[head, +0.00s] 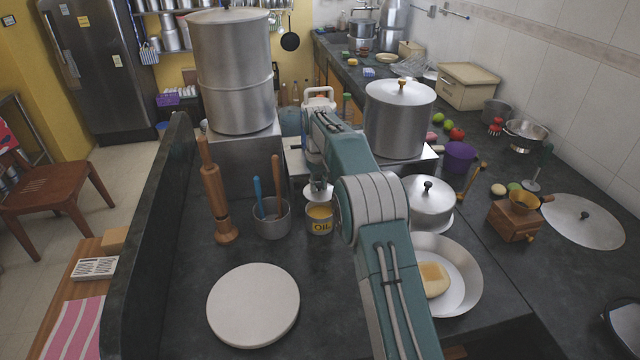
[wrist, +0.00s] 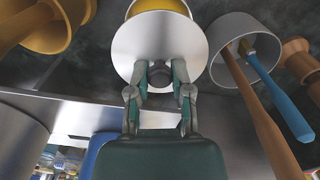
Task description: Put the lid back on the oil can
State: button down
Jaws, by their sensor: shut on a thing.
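The can's rim and yellow inside (wrist: 158,5) show past the lid's edge. The exact gap between lid and can is hard to tell.
Left of the can stands a grey pot (head: 272,222) with a blue-handled and a wooden-handled tool. A lidded pot (head: 430,205) and a pan with bread (head: 465,275) are at right. A round white board (head: 253,305) lies in front.

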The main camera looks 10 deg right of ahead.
jog(key=shift+a+f, duration=0.1)
jog(key=shift+f, duration=0.7)
jog(key=shift+d+f, duration=0.25)
jog(key=shift+f, duration=0.8)
jog(key=shift+a+f, duration=0.15)
jog(key=shift+f, duration=0.9)
jog(key=shift+f, duration=0.1)
jog(key=shift+c, duration=2.2)
grip_release()
jog(key=o, duration=0.4)
jog(key=shift+o, duration=0.2)
